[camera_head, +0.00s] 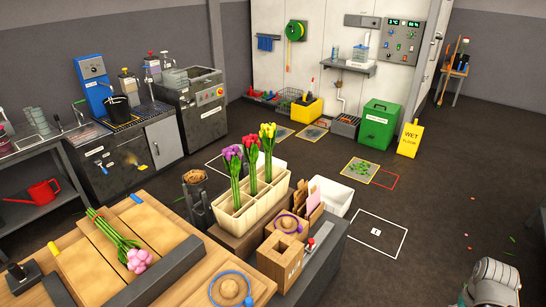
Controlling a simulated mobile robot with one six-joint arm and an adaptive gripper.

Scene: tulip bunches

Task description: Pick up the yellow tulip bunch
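The yellow tulip bunch (268,131) stands upright in the rear right compartment of a cream divided box (243,227). Its green stems go down into the box, and their lower ends are hidden by its wall. A red tulip bunch (251,142) stands just left of it, and a purple tulip bunch (233,156) stands farther left, both upright in the same box. Part of my arm shows at the bottom right corner, well away from the flowers. My gripper's fingers cannot be seen.
A pink tulip bunch (138,260) lies on the wooden bench at left. A cardboard box (280,258), a twine spool (291,225) and a white bin (331,196) stand near the divided box.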

